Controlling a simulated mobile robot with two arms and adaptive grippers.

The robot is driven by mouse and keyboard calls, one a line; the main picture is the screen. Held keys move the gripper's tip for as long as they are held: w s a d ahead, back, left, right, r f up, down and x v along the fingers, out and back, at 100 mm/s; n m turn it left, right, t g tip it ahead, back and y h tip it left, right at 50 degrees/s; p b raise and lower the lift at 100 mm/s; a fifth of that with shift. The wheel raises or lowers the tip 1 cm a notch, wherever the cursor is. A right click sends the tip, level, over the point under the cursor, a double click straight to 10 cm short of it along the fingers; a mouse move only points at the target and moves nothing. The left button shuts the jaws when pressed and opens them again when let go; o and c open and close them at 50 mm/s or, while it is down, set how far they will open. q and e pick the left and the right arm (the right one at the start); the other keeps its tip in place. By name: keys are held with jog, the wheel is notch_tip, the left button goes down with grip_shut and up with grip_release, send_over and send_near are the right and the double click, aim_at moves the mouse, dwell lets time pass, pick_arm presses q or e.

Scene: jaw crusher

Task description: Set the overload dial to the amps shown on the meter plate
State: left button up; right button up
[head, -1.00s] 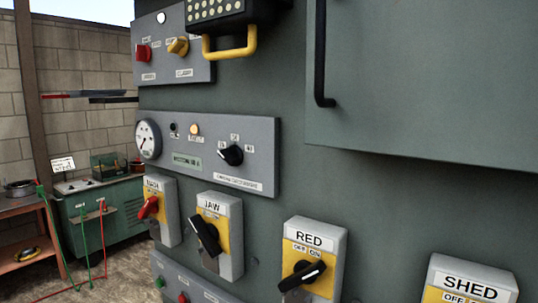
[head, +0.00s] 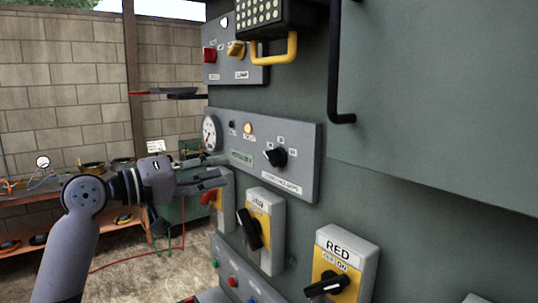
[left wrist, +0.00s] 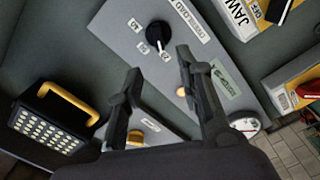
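The overload dial (head: 276,157) is a black knob on a grey panel, with small number labels around it and a white strip below. It also shows in the left wrist view (left wrist: 157,35). My right gripper is not in view.
Below the panel are yellow-faced switch boxes, JAW (head: 263,228) and RED (head: 341,270), with protruding handles. A lamp with a yellow handle (head: 278,52) juts out above. A black door handle (head: 334,70) stands at the right. A bench (head: 100,220) lies far left.

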aim_at(269, 160)
pick_arm(q)
jog(key=p+x, duration=0.4)
jog(key=x, duration=0.8)
jog(key=shift+s+d+r+p, duration=0.15)
jog(key=shift+r+p, duration=0.05)
jog(key=shift+p, duration=0.1)
jog(key=shift+w+d+f, duration=0.1)
jog(key=shift+w+d, duration=0.25)
jog(key=shift+d, duration=0.25)
jog(key=shift+a, duration=0.1)
jog(key=shift+c, duration=0.3)
grip_shut()
